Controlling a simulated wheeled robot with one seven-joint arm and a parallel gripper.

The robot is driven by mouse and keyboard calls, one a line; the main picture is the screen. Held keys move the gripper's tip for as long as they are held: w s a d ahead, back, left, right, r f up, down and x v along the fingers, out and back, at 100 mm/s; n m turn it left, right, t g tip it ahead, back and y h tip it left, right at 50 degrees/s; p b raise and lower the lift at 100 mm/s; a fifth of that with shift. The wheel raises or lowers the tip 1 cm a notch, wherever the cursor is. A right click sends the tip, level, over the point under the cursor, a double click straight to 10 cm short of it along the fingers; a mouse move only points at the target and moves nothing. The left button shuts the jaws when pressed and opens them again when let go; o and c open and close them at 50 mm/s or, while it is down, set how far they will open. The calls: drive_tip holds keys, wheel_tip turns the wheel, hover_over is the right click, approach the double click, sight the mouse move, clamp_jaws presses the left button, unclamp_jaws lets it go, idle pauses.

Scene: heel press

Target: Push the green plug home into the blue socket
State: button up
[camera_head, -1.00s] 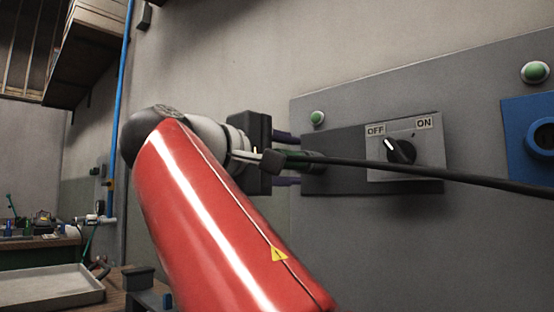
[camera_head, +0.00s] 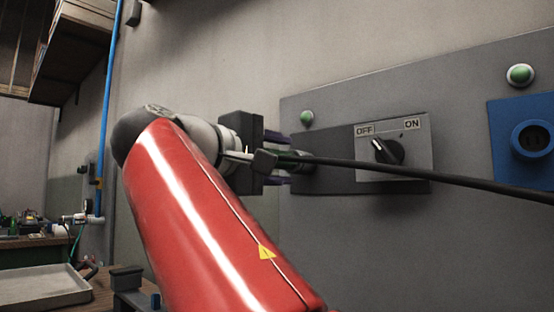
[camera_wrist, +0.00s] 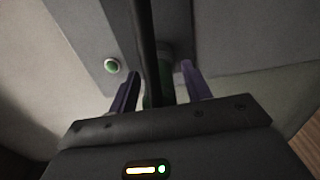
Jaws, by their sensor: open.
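The green plug (camera_head: 290,156) shows in part in the head view, with a thick black cable running from it to the right. My gripper (camera_head: 284,159) is open, its purple fingers above and below the plug, near the wall panel. In the wrist view the fingers stand left and right of the dark green plug (camera_wrist: 165,52), with the cable passing in front. I cannot tell whether either finger touches it. The plug's far end is hidden. The blue socket (camera_head: 533,137) is on the panel at the right edge, its round opening empty, well apart from the plug.
A rotary switch (camera_head: 388,151) marked OFF and ON sits between plug and socket, its pointer toward OFF. Green lamps (camera_head: 520,75) (camera_head: 307,118) are on the grey panel (camera_head: 450,90). The cable crosses below the switch knob. A bench with a tray (camera_head: 40,288) is at lower left.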

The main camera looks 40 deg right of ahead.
idle(0.5)
clamp_jaws()
drive_tip(key=shift+a, duration=0.1)
drive_tip(key=shift+s+a, duration=0.2)
drive_tip(key=shift+a, duration=2.7)
drive_tip(key=shift+a, duration=0.1)
